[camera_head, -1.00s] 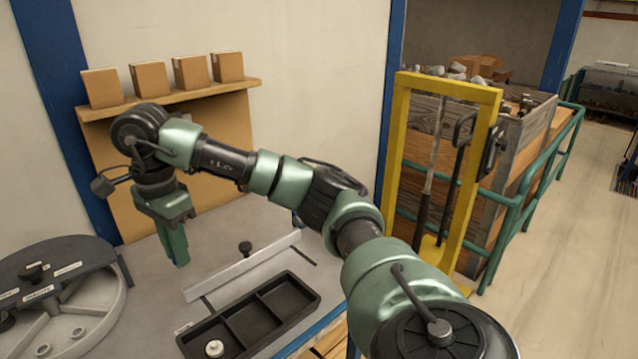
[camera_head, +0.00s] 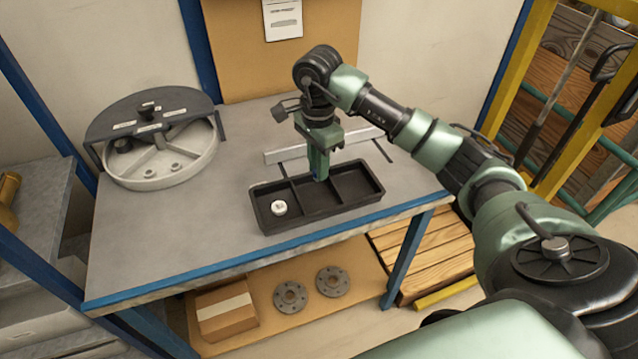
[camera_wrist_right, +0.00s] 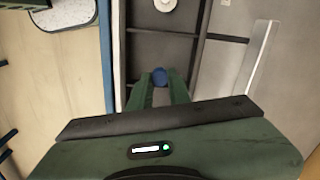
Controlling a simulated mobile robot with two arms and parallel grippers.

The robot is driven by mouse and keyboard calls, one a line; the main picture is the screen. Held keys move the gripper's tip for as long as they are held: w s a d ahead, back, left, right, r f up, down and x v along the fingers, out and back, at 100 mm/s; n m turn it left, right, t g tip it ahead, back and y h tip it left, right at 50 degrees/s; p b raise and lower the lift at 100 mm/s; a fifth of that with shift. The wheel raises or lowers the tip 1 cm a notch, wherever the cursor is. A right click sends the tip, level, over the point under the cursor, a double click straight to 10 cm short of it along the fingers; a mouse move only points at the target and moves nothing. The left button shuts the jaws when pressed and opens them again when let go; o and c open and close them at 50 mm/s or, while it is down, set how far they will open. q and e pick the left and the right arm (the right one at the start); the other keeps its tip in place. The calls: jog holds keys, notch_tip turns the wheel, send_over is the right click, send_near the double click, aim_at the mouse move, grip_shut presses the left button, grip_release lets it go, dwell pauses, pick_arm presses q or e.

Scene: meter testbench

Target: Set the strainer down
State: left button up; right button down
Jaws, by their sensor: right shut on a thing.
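My right gripper (camera_head: 320,172) points down over the black tray (camera_head: 345,206), at its middle compartment near the back. It is shut on a small blue thing, which I take for the strainer (camera_wrist_right: 159,76); only its rounded blue end shows between the fingertips in the right wrist view. In the head view a bit of blue shows at the fingertips. I cannot tell whether it touches the tray floor. A white round part (camera_head: 278,207) lies in the tray's left compartment. My left gripper is not in view.
A grey metal bar (camera_head: 285,153) lies behind the tray. A round grey wheel-like fixture with a dark half cover (camera_head: 150,175) stands at the table's left. The grey table (camera_head: 170,235) is clear in front. Two flanges (camera_head: 291,296) and a box (camera_head: 226,312) sit below.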

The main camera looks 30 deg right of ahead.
notch_tip(320, 180, down, 3)
jog(key=shift+r, duration=0.15)
notch_tip(320, 180, down, 4)
jog(key=shift+p, duration=0.55)
jog(key=shift+f, duration=0.25)
jog(key=c, duration=1.3)
grip_release()
jog(key=shift+r, duration=0.1)
